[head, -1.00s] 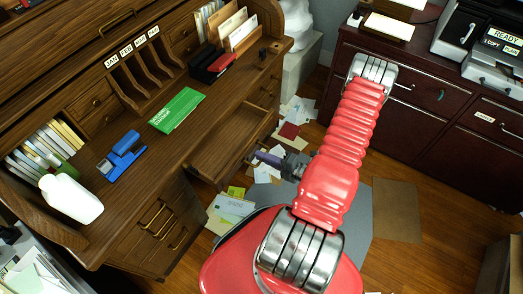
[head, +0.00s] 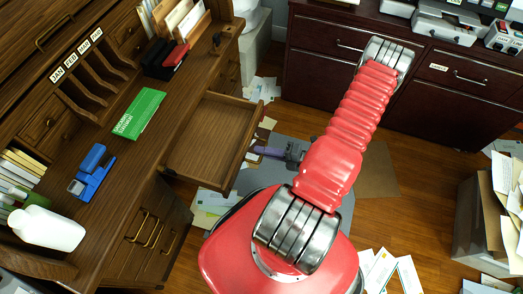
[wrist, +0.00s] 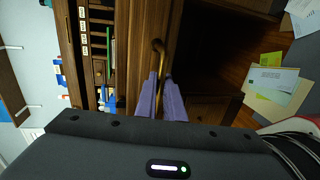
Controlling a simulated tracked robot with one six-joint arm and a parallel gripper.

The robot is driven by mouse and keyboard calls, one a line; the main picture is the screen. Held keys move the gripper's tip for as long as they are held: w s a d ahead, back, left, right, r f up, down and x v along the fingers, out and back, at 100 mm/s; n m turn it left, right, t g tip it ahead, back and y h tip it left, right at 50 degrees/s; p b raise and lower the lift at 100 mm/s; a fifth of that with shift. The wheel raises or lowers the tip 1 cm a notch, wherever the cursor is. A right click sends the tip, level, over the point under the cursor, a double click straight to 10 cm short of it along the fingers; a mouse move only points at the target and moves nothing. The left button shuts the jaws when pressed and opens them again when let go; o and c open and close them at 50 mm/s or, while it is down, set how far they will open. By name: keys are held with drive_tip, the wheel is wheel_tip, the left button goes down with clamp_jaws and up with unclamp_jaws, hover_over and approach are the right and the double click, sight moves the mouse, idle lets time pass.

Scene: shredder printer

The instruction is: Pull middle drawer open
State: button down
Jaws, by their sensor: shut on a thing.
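The middle drawer (head: 213,140) of the wooden roll-top desk stands open below the desktop in the head view. Its inside looks empty. My gripper (head: 262,151) is at the outer face of the drawer front. In the wrist view, the purple fingers of my gripper (wrist: 163,88) are closed around the brass drawer handle (wrist: 158,52). The drawer front (wrist: 143,50) fills the middle of that view. The handle is hidden in the head view.
A green booklet (head: 140,113), a blue stapler (head: 92,170) and a white bottle (head: 48,228) are on the desktop. Papers (head: 212,205) litter the floor below the drawer. A dark red cabinet (head: 335,75) stands behind my arm. A paper-filled bin (head: 480,225) is at right.

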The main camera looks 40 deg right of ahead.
drive_tip(key=shift+a+f, duration=0.1)
drive_tip(key=shift+f, duration=0.05)
drive_tip(key=c, duration=1.9)
unclamp_jaws()
drive_tip(key=shift+o, duration=0.2)
drive_tip(key=v, duration=1.4)
